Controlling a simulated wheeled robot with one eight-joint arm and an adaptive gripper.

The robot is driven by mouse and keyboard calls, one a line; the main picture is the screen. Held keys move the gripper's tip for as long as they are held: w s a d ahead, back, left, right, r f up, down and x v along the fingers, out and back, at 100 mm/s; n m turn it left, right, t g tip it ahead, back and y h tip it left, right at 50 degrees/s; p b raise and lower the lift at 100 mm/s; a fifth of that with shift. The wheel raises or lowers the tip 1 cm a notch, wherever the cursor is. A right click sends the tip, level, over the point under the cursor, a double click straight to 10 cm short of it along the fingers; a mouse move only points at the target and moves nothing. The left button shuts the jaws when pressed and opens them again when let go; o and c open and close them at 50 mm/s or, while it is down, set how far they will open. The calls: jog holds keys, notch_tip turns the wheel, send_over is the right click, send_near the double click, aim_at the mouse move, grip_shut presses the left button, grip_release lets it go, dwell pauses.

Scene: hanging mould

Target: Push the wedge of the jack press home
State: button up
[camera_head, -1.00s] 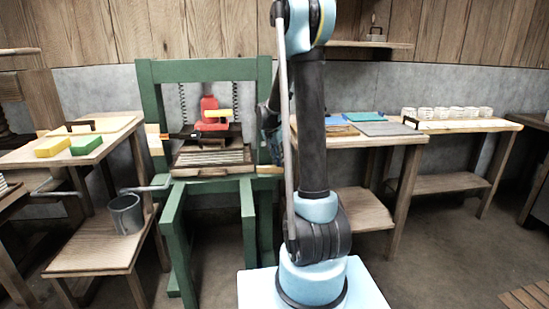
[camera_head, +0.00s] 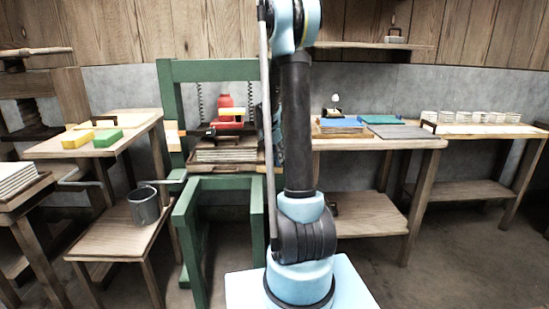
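The jack press is a green frame (camera_head: 173,110) left of my arm. A red jack (camera_head: 226,108) stands in it above a stack of pale boards (camera_head: 225,152). A yellow piece (camera_head: 238,111) lies across the red body; I cannot tell whether it is the wedge. An orange-ended piece (camera_head: 182,130) shows at the left post. My arm covers the press's right side. My gripper is mostly behind my own arm; only a dark edge of the wrist shows beside the press, and the fingers cannot be made out.
A crank rod (camera_head: 165,183) juts out left of the press. The right bench (camera_head: 405,143) holds boards and a small white-topped object (camera_head: 335,98). Floor is open at right.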

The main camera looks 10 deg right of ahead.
jog(key=o, duration=0.4)
jog(key=shift+w+a, duration=0.2)
jog(key=shift+a, duration=0.25)
jog(key=shift+d, duration=0.1)
jog(key=shift+s, duration=0.1)
jog(key=shift+r, duration=0.1)
jog(key=v, duration=1.1)
jog(key=shift+s+r, duration=0.1)
jog(key=shift+r, duration=0.2)
